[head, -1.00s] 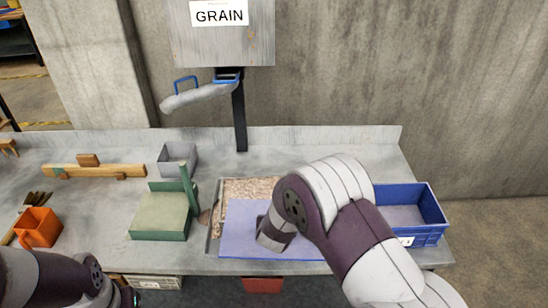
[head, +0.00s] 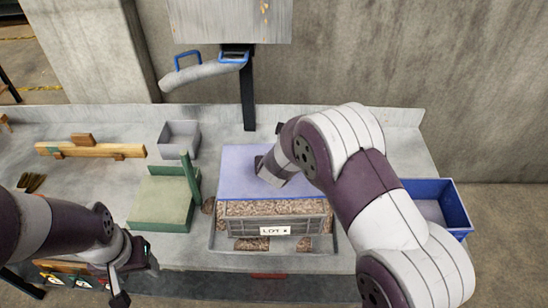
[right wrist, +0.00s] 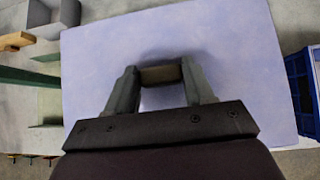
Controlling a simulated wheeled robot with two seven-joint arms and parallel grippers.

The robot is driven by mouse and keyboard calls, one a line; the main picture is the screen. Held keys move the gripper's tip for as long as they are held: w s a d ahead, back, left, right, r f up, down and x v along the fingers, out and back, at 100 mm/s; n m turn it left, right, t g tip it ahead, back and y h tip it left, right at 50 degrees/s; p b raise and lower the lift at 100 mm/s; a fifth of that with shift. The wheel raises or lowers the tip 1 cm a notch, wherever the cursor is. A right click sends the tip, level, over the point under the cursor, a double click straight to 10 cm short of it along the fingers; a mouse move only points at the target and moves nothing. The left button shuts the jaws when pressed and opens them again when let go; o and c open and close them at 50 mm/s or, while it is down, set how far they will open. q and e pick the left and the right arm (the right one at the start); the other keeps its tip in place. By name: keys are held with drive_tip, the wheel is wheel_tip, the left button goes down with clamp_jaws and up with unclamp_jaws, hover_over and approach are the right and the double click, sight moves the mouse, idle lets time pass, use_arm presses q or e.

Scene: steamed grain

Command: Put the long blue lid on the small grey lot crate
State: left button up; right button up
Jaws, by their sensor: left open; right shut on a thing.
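The long blue lid (head: 238,165) is a flat pale-blue plate. My right gripper (head: 268,170) is shut on its handle (right wrist: 160,73), seen in the right wrist view. The small grey lot crate (head: 312,228) has a "LOT" label and is full of brown grain. It stands in a shallow grey tray (head: 222,240). The lid lies over the crate's back part in the head view, leaving a front strip of grain bare; I cannot tell whether it touches the crate. My left gripper (head: 128,284) is open and empty at the table's front edge.
A green stand with an upright post (head: 165,205) is left of the tray. A grey bin (head: 180,140) and a wooden beam (head: 92,149) stand behind it. A blue crate (head: 458,208) is at right, partly behind my arm. A chute (head: 205,72) hangs above.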

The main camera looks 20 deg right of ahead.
wheel_tip(320, 180, down, 8)
drive_tip(key=b, duration=0.5)
drive_tip(key=shift+w+b, duration=0.2)
drive_tip(key=shift+b, duration=0.2)
drive_tip(key=shift+r, duration=0.15)
drive_tip(key=shift+s, duration=0.1)
drive_tip(key=shift+f+b, duration=0.7)
drive_tip(key=shift+b, duration=0.4)
drive_tip(key=o, duration=1.4)
drive_tip(key=shift+o, duration=0.2)
